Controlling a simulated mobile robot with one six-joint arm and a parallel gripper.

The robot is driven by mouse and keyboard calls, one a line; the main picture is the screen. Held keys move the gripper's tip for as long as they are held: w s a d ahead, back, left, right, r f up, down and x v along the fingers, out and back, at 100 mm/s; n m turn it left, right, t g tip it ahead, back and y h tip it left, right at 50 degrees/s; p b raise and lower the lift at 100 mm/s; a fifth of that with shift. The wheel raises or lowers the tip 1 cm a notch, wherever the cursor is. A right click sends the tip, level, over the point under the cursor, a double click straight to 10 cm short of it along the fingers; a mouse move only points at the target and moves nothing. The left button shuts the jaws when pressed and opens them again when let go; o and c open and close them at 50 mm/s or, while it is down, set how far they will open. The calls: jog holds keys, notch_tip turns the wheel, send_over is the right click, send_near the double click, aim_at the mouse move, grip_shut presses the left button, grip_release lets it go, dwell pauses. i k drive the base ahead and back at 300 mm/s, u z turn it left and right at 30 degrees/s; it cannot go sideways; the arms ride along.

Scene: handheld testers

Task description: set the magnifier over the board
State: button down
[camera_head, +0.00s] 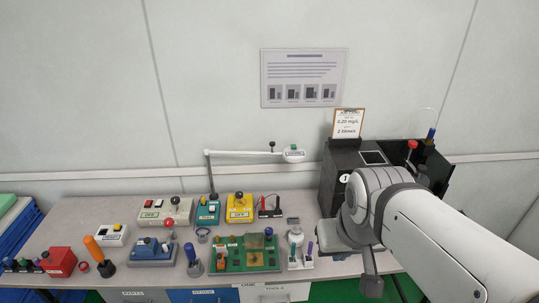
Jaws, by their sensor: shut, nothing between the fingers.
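The magnifier appears to be the jointed white arm lamp with a small labelled head (293,154). Its grey post rises from behind a teal box, and its arm reaches right, with the head raised near the wall, behind and to the right of the board. A dark knob stands on the arm near the head. The green board (262,267) lies on the bench at front centre with a brownish square panel and small parts on it. My gripper (372,288) is shut and empty, pointing down at the bench's front right, well right of the board and apart from the magnifier.
A black instrument box (340,165) stands behind my wrist. A yellow box (240,208), a teal box (207,213) and a grey box (165,212) line the back. A white stand (300,262) is just right of the board. Coloured testers crowd the left.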

aim_at(298, 156)
jog(key=k, duration=1.15)
jog(key=u, duration=0.35)
jog(key=i, duration=1.8)
jog(key=z, duration=0.85)
